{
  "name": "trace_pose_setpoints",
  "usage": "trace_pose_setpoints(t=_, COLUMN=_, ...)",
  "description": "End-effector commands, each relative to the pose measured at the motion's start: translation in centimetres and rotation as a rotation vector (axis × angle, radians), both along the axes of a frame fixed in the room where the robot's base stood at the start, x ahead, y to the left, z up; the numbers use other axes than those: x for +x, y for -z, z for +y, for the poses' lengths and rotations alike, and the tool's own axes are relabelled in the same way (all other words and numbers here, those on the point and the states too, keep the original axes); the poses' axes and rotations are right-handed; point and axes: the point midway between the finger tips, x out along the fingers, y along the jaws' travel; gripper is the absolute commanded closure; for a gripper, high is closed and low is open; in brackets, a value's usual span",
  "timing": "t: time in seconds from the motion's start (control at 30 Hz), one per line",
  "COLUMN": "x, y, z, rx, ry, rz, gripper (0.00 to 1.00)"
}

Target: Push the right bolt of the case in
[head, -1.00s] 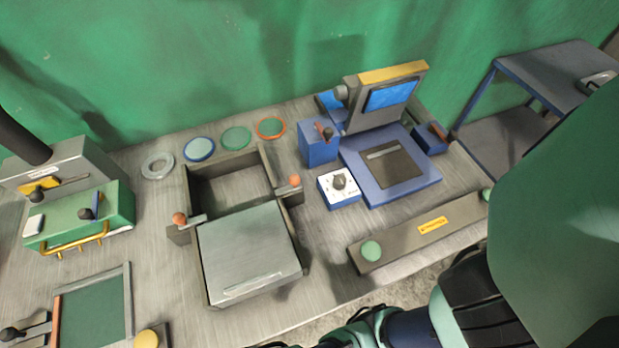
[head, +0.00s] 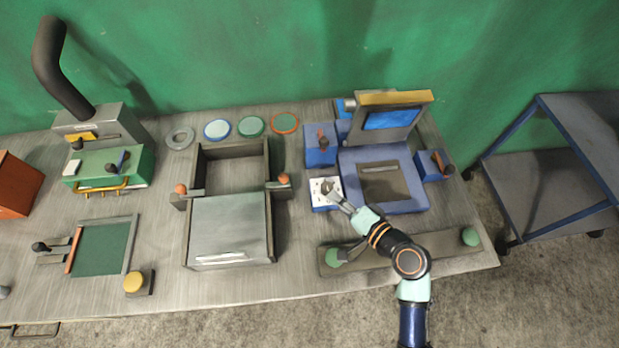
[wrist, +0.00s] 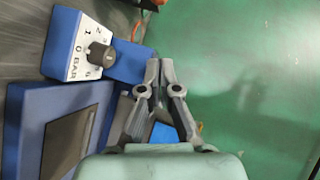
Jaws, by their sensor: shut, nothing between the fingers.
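The case (head: 268,240) is a grey box on the bench in the head view, with a flat grey lid (head: 228,225) over its front half and an open rear half. Its right bolt (head: 284,180) has an orange knob and sits at the case's right side, by the lid's rear edge. A matching left bolt (head: 181,189) is on the other side. My gripper (head: 335,195) is over the dial box, to the right of the right bolt and apart from it. In the wrist view my gripper (wrist: 158,72) is shut and empty. The bolt is not visible there.
The dial box (head: 321,192) stands between the case and a blue machine (head: 400,200) with a raised screen. A grey bar with green buttons (head: 470,237) lies under my arm. Several rings and discs (head: 250,127) lie behind the case. A green wall (head: 230,50) closes the back.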

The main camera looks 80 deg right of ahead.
Motion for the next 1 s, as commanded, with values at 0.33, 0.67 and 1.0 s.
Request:
trace_pose_setpoints(t=0.33, x=0.9, y=0.2, z=-0.5, rx=-0.002, ry=-0.006, rz=0.003, gripper=1.0)
trace_pose_setpoints(t=0.67, x=6.3, y=1.8, z=-4.0, rx=-0.004, ry=-0.009, rz=0.002, gripper=1.0)
trace_pose_setpoints(t=1.0, x=11.3, y=3.5, z=-4.6, rx=-0.002, ry=-0.007, rz=0.004, gripper=1.0)
